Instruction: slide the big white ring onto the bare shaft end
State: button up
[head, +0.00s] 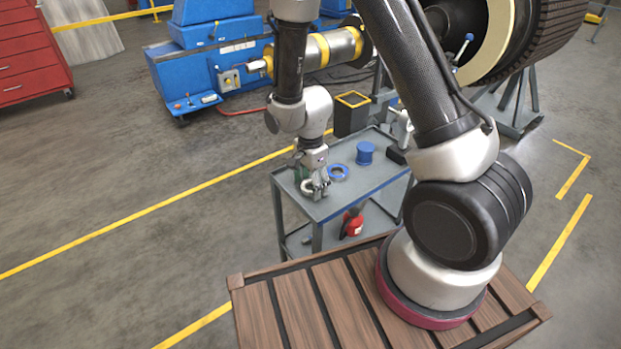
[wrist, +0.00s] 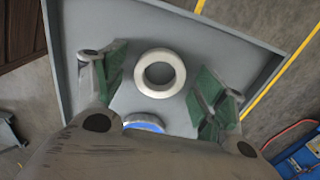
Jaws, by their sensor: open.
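The big white ring (wrist: 140,74) lies flat on the grey cart top (wrist: 112,22) in the wrist view. In the head view, the ring (head: 308,191) is partly hidden by my gripper (head: 315,181). My gripper (wrist: 160,80) is open above the cart, with its green-padded fingers on either side of the ring in the wrist view and a gap to each. How high the fingertips are above the ring is hard to tell. A bare metal shaft end (head: 257,65) sticks out left from a yellow-banded rotor (head: 320,48) in the head view.
A blue ring (head: 338,172) and a blue spool (head: 365,152) stand on the cart. A blue machine (head: 205,55) stands near the shaft end. A dark bin (head: 351,115) is behind the cart. A large rotor (head: 525,40) is at right. Open floor lies left.

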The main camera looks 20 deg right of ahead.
jog(key=c, duration=1)
